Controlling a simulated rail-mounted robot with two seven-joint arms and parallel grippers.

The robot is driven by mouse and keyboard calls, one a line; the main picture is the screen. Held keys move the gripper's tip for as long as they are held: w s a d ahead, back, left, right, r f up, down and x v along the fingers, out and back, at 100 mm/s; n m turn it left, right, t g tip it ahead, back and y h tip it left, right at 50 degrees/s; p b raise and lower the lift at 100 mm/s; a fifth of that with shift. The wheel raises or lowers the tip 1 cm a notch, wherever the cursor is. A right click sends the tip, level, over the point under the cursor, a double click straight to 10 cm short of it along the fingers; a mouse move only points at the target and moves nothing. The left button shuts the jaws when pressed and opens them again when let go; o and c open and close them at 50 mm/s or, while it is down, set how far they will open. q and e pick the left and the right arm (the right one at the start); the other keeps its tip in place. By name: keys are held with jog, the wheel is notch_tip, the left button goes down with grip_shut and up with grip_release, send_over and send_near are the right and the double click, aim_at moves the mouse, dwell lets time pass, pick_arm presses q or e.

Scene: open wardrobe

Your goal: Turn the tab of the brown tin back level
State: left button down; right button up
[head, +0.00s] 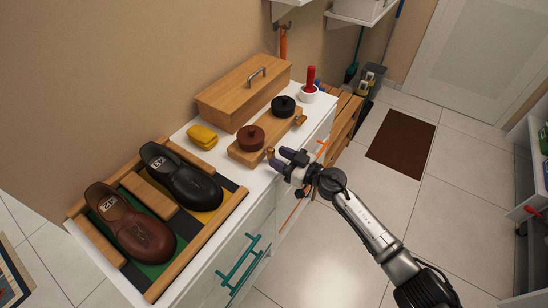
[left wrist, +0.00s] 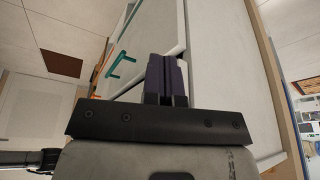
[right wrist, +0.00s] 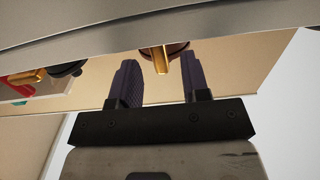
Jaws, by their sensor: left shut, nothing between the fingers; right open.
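The brown tin (head: 250,138) sits on a wooden board, its brass tab (head: 270,153) at the edge facing my right gripper. In the right wrist view the tab (right wrist: 161,60) stands upright in the picture, with a strip of the brown tin (right wrist: 177,48) behind it. My right gripper (head: 277,159) is open and empty just in front of the tab. In the right wrist view the tab shows between the fingertips, apparently just beyond them. My left gripper (left wrist: 166,75) is shut and empty, away from the tin near the cabinet front; the head view does not show it.
The black tin (head: 283,107) stands beside the brown one, its brass tab (head: 300,120) lying flat. A yellow cloth (head: 202,137), a wooden box (head: 240,92), a red-handled brush (head: 310,82) and a shoe tray (head: 205,243) share the white top. Teal handles (head: 238,262) stick out below.

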jog(key=shift+b+x, duration=0.35)
jog(key=shift+x, duration=0.9)
grip_shut()
